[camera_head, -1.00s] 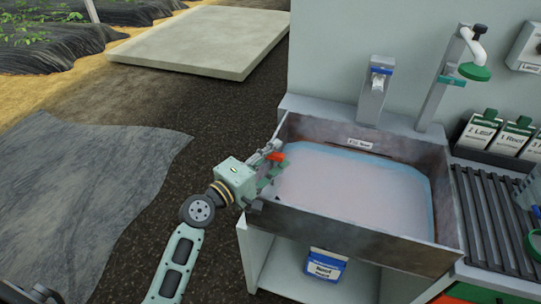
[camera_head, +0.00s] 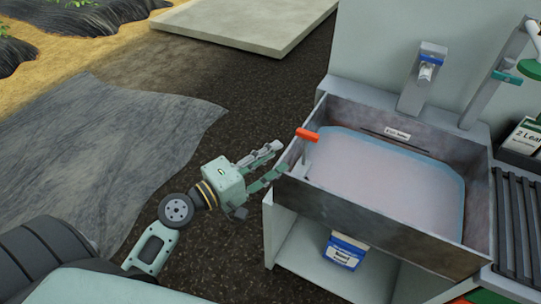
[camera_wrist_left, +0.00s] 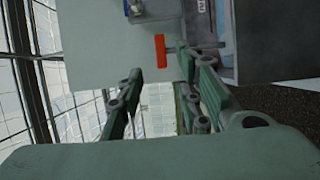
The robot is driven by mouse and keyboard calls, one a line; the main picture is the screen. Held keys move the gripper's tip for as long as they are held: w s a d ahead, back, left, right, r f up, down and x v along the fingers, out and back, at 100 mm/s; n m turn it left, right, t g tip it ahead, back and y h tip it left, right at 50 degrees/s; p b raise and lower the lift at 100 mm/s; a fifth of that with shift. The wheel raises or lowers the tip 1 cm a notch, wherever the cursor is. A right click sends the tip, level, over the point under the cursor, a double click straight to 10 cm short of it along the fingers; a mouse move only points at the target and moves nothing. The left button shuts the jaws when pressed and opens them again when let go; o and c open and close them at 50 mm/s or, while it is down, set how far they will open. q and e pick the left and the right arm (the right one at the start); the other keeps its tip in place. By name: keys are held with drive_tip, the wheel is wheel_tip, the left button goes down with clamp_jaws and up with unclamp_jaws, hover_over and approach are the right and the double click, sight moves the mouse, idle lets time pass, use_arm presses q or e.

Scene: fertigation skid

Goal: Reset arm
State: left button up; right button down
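My left gripper (camera_head: 281,158) is just outside the left wall of the sink basin (camera_head: 395,232). Its two fingers are apart with nothing between them, and the left wrist view (camera_wrist_left: 160,95) shows the same gap. A red-orange handle (camera_head: 307,135) on a pale stem stands at the basin's left end, a short way beyond the fingertips and apart from them. The handle also shows in the left wrist view (camera_wrist_left: 160,50), past the fingers. My right gripper is in neither view.
A tap column (camera_head: 422,80) stands behind the basin, which holds pale pinkish liquid. A slatted rack (camera_head: 515,215) lies to its right. A labelled container (camera_head: 345,250) sits on the shelf below. Dark ground and a grey sheet (camera_head: 110,150) lie left of the gripper.

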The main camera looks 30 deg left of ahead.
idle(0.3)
use_arm(q)
drive_tip(key=s+d+f+m+g, duration=0.7)
drive_tip(key=s+d+f+m, duration=0.2)
drive_tip(key=f+m, duration=0.1)
drive_tip(key=s+a+f+m+g+y, duration=0.5)
drive_tip(key=s+a+f+g+y, duration=0.15)
drive_tip(key=s, duration=0.55)
wheel_tip(320, 180, down, 26)
drive_tip(key=s, duration=0.1)
drive_tip(key=s+a+f+g, duration=0.1)
drive_tip(key=s+a+f, duration=0.1)
drive_tip(key=s+f, duration=0.6)
drive_tip(key=s+a+f+g, duration=0.1)
drive_tip(key=s+a+f, duration=0.1)
drive_tip(key=s+f, duration=0.7)
drive_tip(key=shift+s+f+m+y, duration=0.25)
drive_tip(key=shift+s+m+y, duration=0.05)
drive_tip(key=shift+s+y, duration=0.15)
